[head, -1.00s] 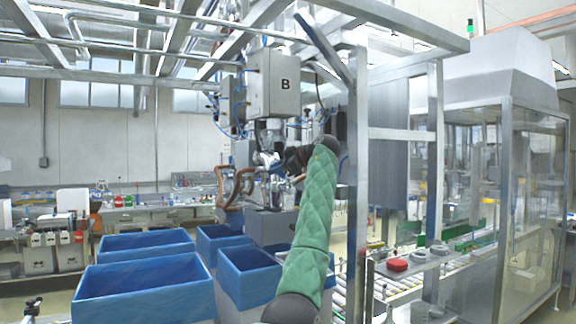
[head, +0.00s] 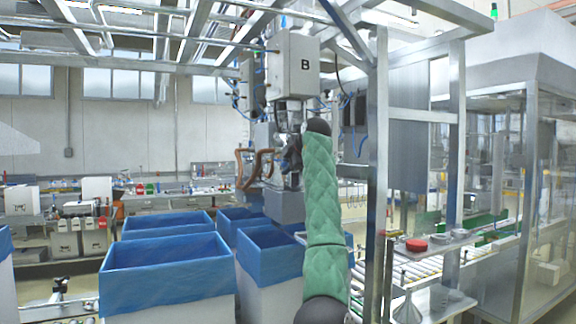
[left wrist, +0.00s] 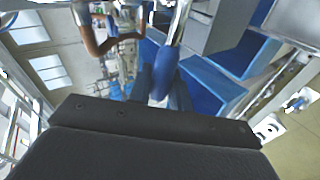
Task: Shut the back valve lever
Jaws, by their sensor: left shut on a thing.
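My left gripper (head: 292,152) is a dark shape below the grey box marked B (head: 298,64), largely hidden behind my green-sleeved left arm. In the left wrist view, the left gripper (left wrist: 163,92) is shut on a blue grip at the end of a silver bar. I take this for the back valve lever (left wrist: 180,25). The grip is partly covered by the fingers, and the valve body cannot be made out. My right gripper is in neither view.
Brown hoses (head: 246,165) hang left of the gripper, and a brown hose (left wrist: 95,40) also shows in the left wrist view. Blue-lined boxes (head: 165,287) stand below. A metal post (head: 380,180) rises right of my arm. A red round part (head: 416,244) sits by the conveyor.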

